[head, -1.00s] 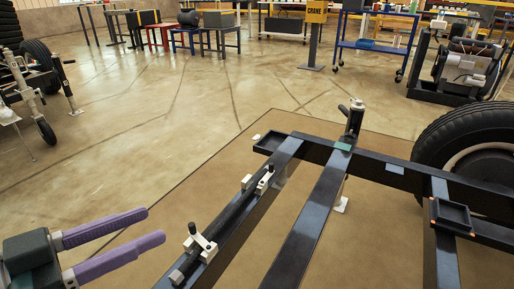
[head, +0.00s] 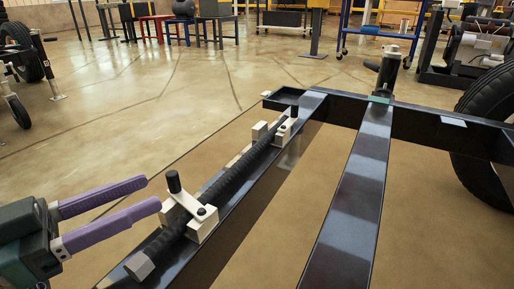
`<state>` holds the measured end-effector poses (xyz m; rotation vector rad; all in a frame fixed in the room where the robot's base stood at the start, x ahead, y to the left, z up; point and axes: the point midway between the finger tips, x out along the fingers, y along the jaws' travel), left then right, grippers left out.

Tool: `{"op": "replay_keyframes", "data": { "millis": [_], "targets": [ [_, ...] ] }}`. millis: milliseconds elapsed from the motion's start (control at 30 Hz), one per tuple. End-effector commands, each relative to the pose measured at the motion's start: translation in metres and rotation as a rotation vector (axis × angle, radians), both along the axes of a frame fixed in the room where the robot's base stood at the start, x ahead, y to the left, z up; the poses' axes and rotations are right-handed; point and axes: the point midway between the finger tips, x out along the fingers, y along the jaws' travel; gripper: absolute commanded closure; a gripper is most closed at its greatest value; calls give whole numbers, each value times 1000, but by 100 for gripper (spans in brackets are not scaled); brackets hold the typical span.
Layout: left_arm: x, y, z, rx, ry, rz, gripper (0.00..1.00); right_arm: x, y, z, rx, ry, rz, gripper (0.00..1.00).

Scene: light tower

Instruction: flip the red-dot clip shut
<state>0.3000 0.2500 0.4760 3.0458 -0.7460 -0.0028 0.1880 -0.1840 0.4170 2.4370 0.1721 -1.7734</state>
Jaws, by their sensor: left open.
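Two white clips with black knobs sit along a dark ribbed rod (head: 240,168) on the left beam of a dark frame. The near clip (head: 203,222) has a white lever lying across the rod, its black knob standing up at the left. The far clip (head: 283,131) is smaller in view, with its knob on the right. I see no red dot on either, so I cannot tell which is the red-dot clip. My left gripper (head: 151,193), with purple fingers, is open and empty. Its fingertips are just left of the near clip's knob in the picture. My right gripper is out of view.
The dark frame (head: 347,225) has a second beam to the right and a crossbeam at the back with an upright jack (head: 388,70). A large tyre (head: 485,140) stands at the right. Bare floor (head: 110,140) lies left of the frame.

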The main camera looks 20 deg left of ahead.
Motion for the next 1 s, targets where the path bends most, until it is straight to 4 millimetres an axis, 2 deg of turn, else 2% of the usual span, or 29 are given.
{"op": "replay_keyframes", "data": {
  "millis": [33,100,300,667,1000],
  "targets": [
    [10,-6,-3,-1,-6,-3,50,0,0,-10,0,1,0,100],
    [21,-11,-4,-1,-6,-3,50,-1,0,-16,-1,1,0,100],
    [44,-23,-2,1,-3,-1,50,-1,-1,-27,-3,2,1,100],
    [49,-26,0,0,1,0,50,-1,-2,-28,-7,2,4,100],
    [49,-26,0,0,1,0,89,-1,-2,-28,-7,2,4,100]
  ]
}}
